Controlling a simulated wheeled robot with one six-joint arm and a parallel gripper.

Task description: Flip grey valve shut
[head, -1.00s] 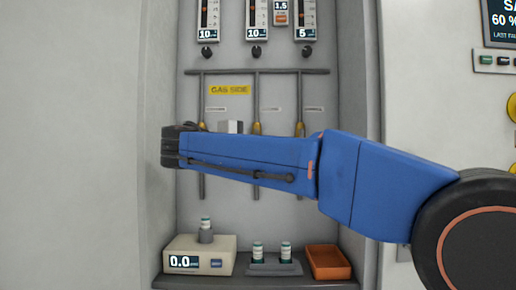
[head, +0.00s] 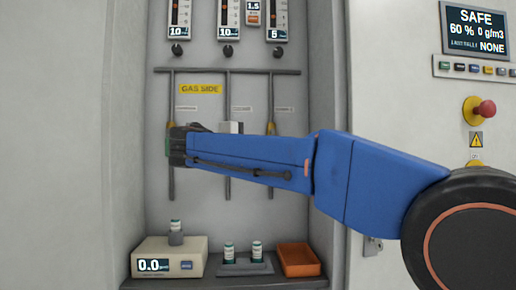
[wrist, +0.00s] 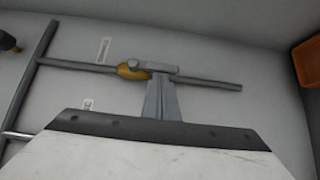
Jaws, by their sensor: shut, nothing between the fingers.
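In the wrist view the valve has a yellow body (wrist: 131,72) on a thin grey pipe. Its grey handle (wrist: 152,65), with a round boss, lies roughly along the pipe. My gripper (wrist: 163,79) is shut and empty; its fingertips reach the pipe area beside the handle's right end, and I cannot tell whether they touch. In the head view my blue arm hides most of the gripper; only a pale block of it (head: 230,127) shows above the arm. The right-hand valve (head: 271,128) shows yellow there, just above the arm.
The pipes hang from a grey manifold (head: 228,71) inside a recess with side walls. Below stand a scale (head: 170,262), a vial holder (head: 245,266) and an orange tray (head: 298,260). A red emergency button (head: 485,110) is on the right panel.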

